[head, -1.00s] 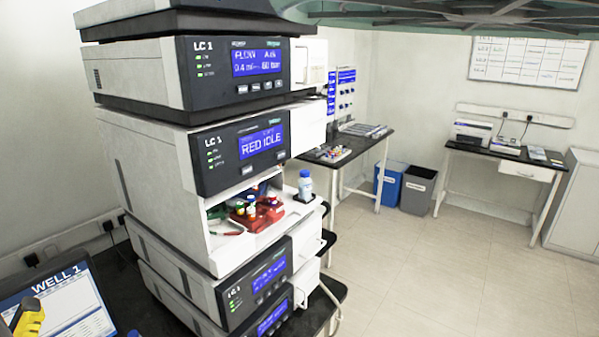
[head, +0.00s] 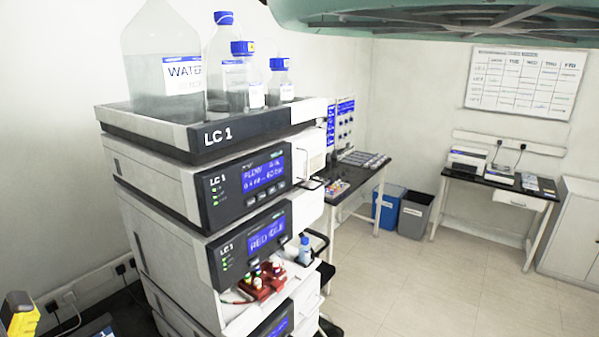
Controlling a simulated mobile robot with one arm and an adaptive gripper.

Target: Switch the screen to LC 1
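The screen (head: 92,331) shows only as a thin blue and white sliver of its top at the bottom left edge. The text on it is cut off. The column stack's top tray (head: 235,129) is labelled LC 1.
Bottles, one marked WATER (head: 180,75), stand on the stack's top. Red racks with vials (head: 262,283) sit in its open bay. Behind are a side table (head: 375,178), blue and grey bins (head: 387,207), and a printer desk (head: 500,185). Floor at right is clear.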

